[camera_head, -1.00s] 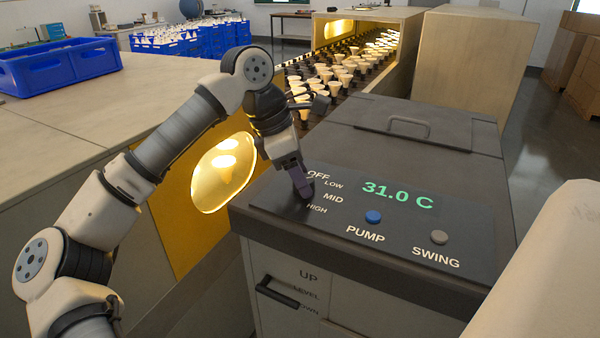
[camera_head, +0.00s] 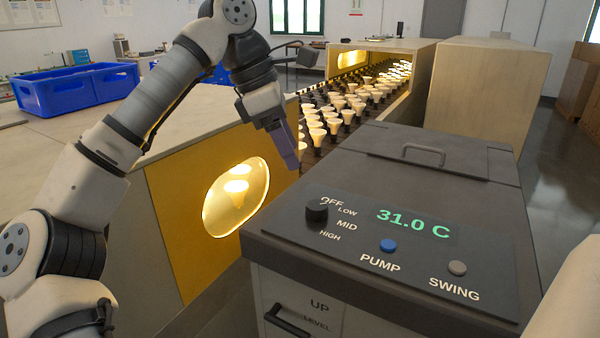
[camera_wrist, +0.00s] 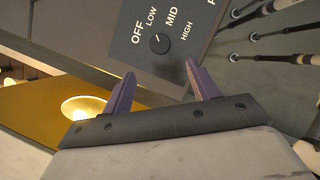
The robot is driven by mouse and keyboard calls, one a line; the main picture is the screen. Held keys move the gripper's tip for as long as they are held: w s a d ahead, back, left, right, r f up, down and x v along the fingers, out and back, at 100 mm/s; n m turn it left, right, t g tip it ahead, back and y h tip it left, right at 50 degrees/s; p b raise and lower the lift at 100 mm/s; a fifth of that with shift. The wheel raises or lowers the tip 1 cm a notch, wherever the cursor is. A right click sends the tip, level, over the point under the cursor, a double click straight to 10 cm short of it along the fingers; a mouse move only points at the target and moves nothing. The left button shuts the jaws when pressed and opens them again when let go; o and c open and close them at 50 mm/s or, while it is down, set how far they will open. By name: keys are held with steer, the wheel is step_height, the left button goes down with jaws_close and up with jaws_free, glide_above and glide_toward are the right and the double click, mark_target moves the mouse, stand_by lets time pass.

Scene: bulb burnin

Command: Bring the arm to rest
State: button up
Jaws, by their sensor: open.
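My gripper (camera_head: 284,147) is raised above the left edge of the control cabinet, apart from the panel. In the wrist view its two purple fingers (camera_wrist: 160,88) stand wide apart with nothing between them. The black knob (camera_head: 317,210) sits on the panel beside the words OFF, LOW, MID and HIGH. It also shows in the wrist view (camera_wrist: 159,43), beyond the fingertips. Its pointer is too small to read surely. My arm is bent, with its elbow high at the upper left.
The cabinet (camera_head: 345,168) carries a display reading 31.0 C, a blue PUMP button (camera_head: 388,246) and a grey SWING button (camera_head: 457,268). Rows of bulbs (camera_head: 333,122) stand behind it. A yellow panel with a lit window (camera_head: 236,196) is at left. A blue crate (camera_head: 80,88) stands on the counter.

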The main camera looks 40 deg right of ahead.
steer(key=shift+v, duration=0.95)
